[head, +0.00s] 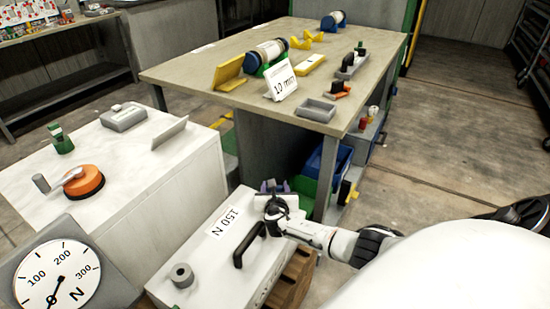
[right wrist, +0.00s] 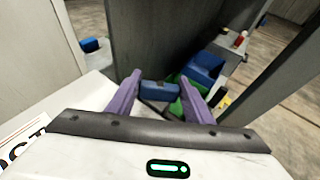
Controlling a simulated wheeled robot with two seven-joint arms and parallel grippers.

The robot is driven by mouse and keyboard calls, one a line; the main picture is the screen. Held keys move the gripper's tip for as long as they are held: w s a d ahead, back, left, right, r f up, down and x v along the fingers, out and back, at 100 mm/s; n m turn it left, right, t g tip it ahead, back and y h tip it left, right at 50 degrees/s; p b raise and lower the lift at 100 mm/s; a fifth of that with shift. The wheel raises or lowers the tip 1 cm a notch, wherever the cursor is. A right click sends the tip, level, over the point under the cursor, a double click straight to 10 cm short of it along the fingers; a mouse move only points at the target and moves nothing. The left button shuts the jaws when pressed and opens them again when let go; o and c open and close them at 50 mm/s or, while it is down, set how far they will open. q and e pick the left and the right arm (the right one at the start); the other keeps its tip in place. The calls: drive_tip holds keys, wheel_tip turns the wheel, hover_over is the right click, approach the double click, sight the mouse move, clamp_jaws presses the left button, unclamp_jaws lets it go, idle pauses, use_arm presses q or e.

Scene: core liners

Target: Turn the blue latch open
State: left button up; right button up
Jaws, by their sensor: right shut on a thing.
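The blue latch (right wrist: 160,88) shows in the right wrist view as a small blue block between the purple fingers of my right gripper (right wrist: 160,82). The fingers are shut on it. In the head view my right gripper (head: 275,187) is at the far end of the white box (head: 205,250) marked 150 N. The gripper and wrist hide most of the latch there, so its angle cannot be told. My left gripper is not in view.
The box carries a black handle (head: 248,245) and a grey ring (head: 181,275). A dial gauge (head: 58,283) stands front left. A white bench with an orange crank (head: 84,181) is at left.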

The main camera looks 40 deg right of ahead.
drive_tip(key=m+g+h+b, duration=0.2)
drive_tip(key=m+g+b, duration=0.1)
drive_tip(key=shift+w+a+f+m+h, duration=0.1)
drive_tip(key=shift+w+f+m+h, duration=0.05)
drive_tip(key=shift+f+m+h, duration=0.2)
drive_tip(key=shift+r+m+g+h+b, duration=0.15)
drive_tip(key=shift+m+g+h+b, duration=0.1)
drive_tip(key=shift+m+g+b, duration=0.5)
drive_tip(key=shift+r+m+g+h+b, duration=0.15)
drive_tip(key=shift+m+g+h+b, duration=0.4)
drive_tip(key=shift+b, duration=0.55)
drive_tip(key=shift+r+g, duration=0.15)
drive_tip(key=shift+g, duration=0.25)
drive_tip(key=o, duration=1.1)
drive_tip(key=shift+c, duration=0.2)
